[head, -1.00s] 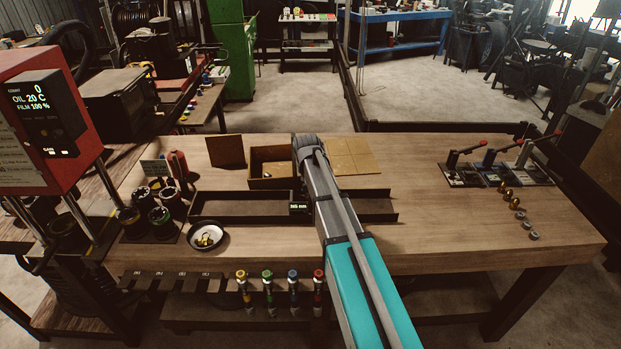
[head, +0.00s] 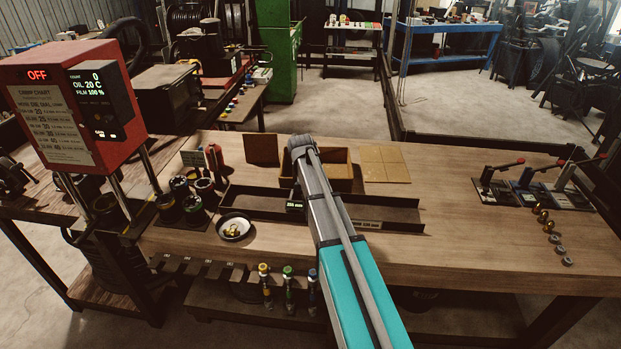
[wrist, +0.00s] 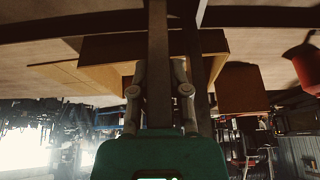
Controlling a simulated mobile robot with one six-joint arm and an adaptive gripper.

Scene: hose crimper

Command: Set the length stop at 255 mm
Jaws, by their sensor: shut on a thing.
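In the head view my gripper is hidden behind my arm. In the wrist view the fingers of my gripper (wrist: 159,90) are closed on either side of a dark upright bar (wrist: 158,45), which seems to be part of the stop. The contact itself is partly hidden.
Behind the trough are an open wooden box (head: 340,163) and a flat tan board (head: 384,164). A dish with brass pieces (head: 235,228) and dark cylindrical dies (head: 194,211) stand left. The red crimper box (head: 62,110) reads OFF.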

